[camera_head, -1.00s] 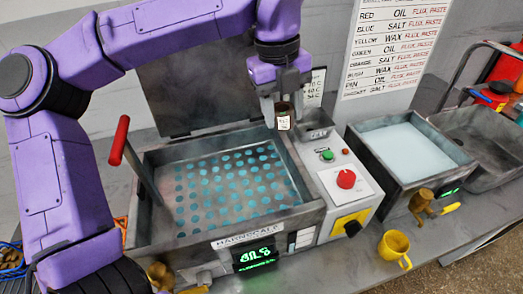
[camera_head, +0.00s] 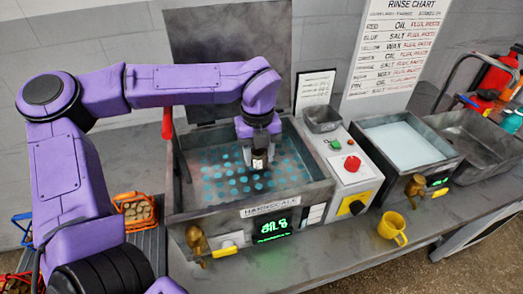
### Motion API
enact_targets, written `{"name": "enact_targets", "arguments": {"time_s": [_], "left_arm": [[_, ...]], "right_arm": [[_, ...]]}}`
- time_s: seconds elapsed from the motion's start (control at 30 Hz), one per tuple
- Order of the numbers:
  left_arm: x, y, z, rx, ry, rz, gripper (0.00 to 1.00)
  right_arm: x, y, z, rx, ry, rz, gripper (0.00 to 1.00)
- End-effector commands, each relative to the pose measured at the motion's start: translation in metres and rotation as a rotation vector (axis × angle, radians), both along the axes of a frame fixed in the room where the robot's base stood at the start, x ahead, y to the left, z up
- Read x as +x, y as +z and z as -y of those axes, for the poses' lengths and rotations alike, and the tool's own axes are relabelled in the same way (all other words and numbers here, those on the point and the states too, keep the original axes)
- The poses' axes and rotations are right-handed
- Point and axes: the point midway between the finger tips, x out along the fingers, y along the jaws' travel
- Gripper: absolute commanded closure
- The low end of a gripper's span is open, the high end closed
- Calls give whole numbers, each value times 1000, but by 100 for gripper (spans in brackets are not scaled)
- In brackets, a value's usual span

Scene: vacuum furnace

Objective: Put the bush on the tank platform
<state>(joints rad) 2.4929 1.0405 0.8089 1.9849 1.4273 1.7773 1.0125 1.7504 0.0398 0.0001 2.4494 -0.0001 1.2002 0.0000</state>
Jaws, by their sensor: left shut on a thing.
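My left gripper (camera_head: 258,152) comes in from the left and is shut on the bush (camera_head: 259,163), a small dark cylinder with a pale label. It holds the bush upright over the middle to right part of the tank platform (camera_head: 222,188), a grey plate with rows of round holes showing teal. The platform lies inside the open tank (camera_head: 318,190) with its lid raised behind. I cannot tell whether the bush touches the platform. My right gripper is not in view.
A control panel (camera_head: 352,185) with a red knob and a small grey bin (camera_head: 322,120) stand right of the tank. Beyond are a second tank (camera_head: 405,145) and an empty basin. A yellow mug (camera_head: 393,228) stands in front. The tank's red-handled lever (camera_head: 167,122) is at its left.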

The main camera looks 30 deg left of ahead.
Motion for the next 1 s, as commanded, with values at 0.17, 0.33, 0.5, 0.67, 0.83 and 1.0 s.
{"name": "enact_targets", "arguments": {"time_s": [0.17, 0.33, 0.5, 0.67, 0.83, 1.0], "left_arm": [[7, -9, 0, 0, 0, -7, 100], [9, -13, 0, 0, 0, -8, 100], [9, -13, 0, 0, 0, -9, 28], [9, -12, 0, 0, 0, -10, 28], [9, 0, 0, 0, 1, -9, 28], [10, 34, 0, 1, 2, -3, 28]], "right_arm": [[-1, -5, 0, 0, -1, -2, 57], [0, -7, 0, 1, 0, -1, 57], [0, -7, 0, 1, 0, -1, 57], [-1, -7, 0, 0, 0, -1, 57], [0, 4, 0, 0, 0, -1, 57], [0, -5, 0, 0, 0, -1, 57]]}}
